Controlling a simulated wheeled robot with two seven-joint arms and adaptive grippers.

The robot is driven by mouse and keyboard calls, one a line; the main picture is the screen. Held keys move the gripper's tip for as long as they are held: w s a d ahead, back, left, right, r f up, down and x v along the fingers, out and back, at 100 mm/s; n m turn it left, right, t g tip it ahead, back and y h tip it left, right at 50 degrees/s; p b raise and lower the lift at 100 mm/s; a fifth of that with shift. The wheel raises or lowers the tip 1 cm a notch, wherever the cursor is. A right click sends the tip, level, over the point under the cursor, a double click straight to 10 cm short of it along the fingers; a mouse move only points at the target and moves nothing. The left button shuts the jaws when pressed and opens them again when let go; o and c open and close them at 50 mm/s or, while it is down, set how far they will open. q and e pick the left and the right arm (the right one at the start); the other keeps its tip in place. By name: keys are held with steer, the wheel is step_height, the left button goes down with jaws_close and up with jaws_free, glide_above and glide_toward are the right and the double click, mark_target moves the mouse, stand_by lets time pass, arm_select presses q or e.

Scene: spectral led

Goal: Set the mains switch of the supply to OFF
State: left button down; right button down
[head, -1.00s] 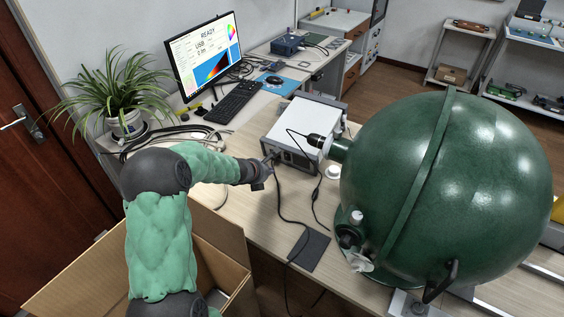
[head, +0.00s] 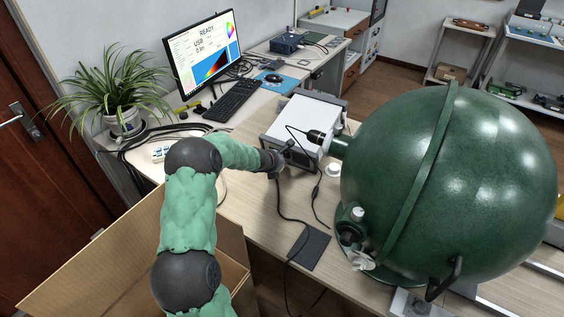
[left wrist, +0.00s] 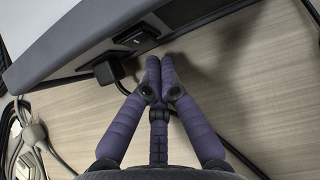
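The supply (head: 300,120) is a grey-white box on the desk, left of the large green sphere. In the left wrist view its dark grey panel (left wrist: 62,57) crosses the top left. The mains switch (left wrist: 131,33) is a black rocker in that panel; its setting cannot be read. A black plug (left wrist: 108,70) with a cable sits beside the switch. My left gripper (head: 288,146) is at the supply's near side. In the left wrist view its purple fingers (left wrist: 160,62) are together and empty, below and right of the switch, apart from it. My right gripper is out of view.
The green sphere (head: 450,190) fills the right, with a black-ended fitting (head: 318,138) close to the supply. Black cables run over the desk. A monitor (head: 203,52), keyboard (head: 232,100) and plant (head: 115,95) stand left. A cardboard box (head: 110,262) is below my arm.

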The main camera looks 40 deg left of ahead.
arm_select(q)
steer(key=shift+w, duration=0.15)
steer(key=shift+w+f, duration=0.2)
steer(key=shift+w, duration=0.15)
steer(key=shift+w+a+f+b, duration=0.15)
steer(key=shift+f+b, duration=0.2)
steer(key=shift+b, duration=0.2)
steer(key=shift+r, duration=0.25)
